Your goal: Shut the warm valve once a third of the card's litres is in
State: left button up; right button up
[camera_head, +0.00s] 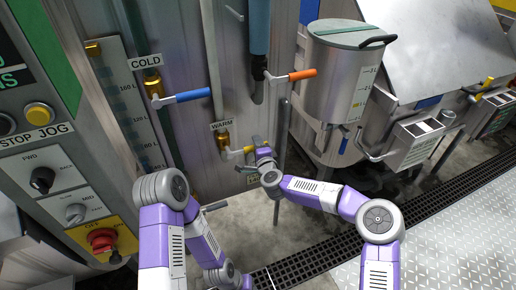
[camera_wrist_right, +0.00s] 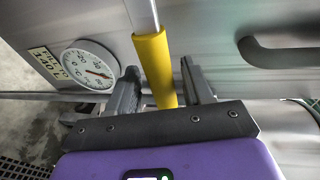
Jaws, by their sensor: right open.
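The warm valve (camera_head: 222,140) is a brass fitting under the WARM label (camera_head: 221,125) in the head view. Its yellow lever (camera_head: 236,153) points right, towards my right gripper (camera_head: 260,154). In the right wrist view the yellow lever (camera_wrist_right: 154,66) passes between the spread fingers of my right gripper (camera_wrist_right: 168,85), with gaps visible at both sides. A sight gauge (camera_head: 130,100) with litre marks stands at the left; I cannot read its level.
The blue cold lever (camera_head: 186,96) and an orange lever (camera_head: 292,75) stick out above. A lidded steel vessel (camera_head: 340,85) stands to the right. A round dial (camera_wrist_right: 90,67) with a red needle is beside my right fingers. A floor grating (camera_head: 440,205) crosses the floor.

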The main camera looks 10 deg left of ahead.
jog(key=shift+s, duration=0.15)
jog(key=p+v, duration=0.1)
jog(key=v, duration=0.6)
jog(key=shift+s+d, duration=0.15)
dwell(0.3)
